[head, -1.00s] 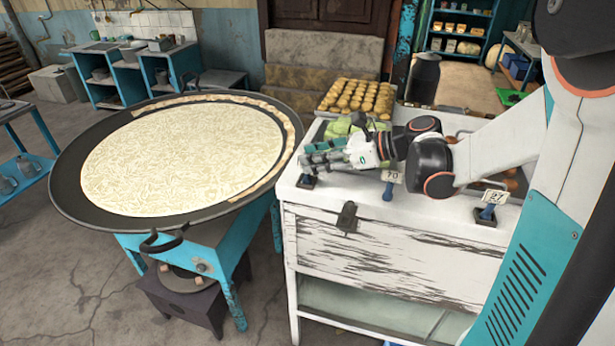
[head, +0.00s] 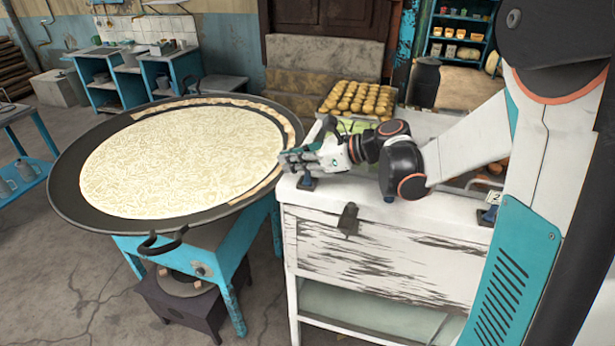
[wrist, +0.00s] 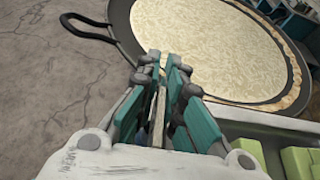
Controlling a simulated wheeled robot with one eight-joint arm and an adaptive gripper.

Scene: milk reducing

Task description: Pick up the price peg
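The price peg nearest my gripper has a dark blue foot (head: 307,183) on the front left corner of the white counter in the head view. My fingers cover its upper part there. My gripper (head: 291,161) is low over that corner, its fingers pointing left. In the wrist view my gripper (wrist: 164,70) has its two teal-and-grey fingers close together with a narrow gap. A thin pale strip (wrist: 158,110) shows between them; I cannot tell whether it is the peg's card or the counter's edge. I cannot tell whether the fingers touch anything.
The large round pan (head: 62,185) stands just left of the counter (head: 400,225). Another peg (head: 488,213) stands at the counter's right front, and one foot (head: 388,198) is partly hidden under my arm. A tray of yellow-brown food (head: 360,98) sits at the back.

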